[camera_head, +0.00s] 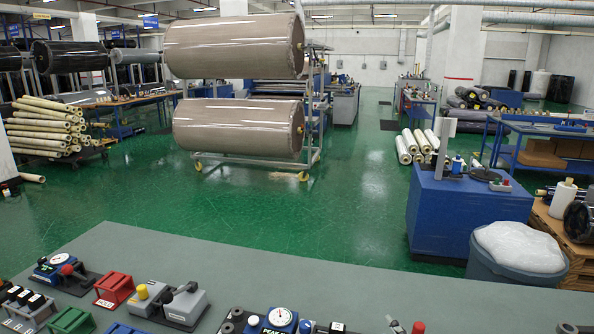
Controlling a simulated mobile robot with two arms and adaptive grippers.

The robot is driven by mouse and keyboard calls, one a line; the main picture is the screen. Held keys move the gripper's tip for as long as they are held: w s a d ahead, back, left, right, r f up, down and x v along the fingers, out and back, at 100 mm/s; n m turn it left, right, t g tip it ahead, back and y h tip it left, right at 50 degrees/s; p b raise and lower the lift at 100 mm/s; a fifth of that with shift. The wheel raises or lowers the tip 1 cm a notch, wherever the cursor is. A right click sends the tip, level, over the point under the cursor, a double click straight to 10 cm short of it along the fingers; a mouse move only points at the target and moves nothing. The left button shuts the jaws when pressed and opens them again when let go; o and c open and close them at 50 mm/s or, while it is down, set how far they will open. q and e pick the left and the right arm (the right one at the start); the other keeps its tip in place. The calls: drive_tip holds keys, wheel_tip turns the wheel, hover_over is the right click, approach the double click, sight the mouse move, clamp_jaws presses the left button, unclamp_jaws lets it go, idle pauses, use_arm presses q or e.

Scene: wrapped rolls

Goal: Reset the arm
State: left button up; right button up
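Neither of my grippers shows in the head view, and I see no part of my arms that I can be sure of. Two large brown wrapped rolls lie level on a wheeled metal rack: an upper roll (235,47) and a lower roll (238,127). A grey table (215,255) spans the foreground, with its far part bare.
Along the table's near edge stand a blue gauge device (58,266), a red block (114,289), a grey device (185,304) and another gauge (280,318). Beyond are a blue cabinet (450,215), a lined bin (515,275) and open green floor (240,210).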

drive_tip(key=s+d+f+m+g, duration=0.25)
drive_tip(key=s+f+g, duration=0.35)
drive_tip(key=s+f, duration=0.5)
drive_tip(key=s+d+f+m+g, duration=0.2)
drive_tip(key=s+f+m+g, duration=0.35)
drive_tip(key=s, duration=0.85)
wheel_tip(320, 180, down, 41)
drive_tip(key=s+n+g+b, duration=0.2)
drive_tip(key=b, duration=1)
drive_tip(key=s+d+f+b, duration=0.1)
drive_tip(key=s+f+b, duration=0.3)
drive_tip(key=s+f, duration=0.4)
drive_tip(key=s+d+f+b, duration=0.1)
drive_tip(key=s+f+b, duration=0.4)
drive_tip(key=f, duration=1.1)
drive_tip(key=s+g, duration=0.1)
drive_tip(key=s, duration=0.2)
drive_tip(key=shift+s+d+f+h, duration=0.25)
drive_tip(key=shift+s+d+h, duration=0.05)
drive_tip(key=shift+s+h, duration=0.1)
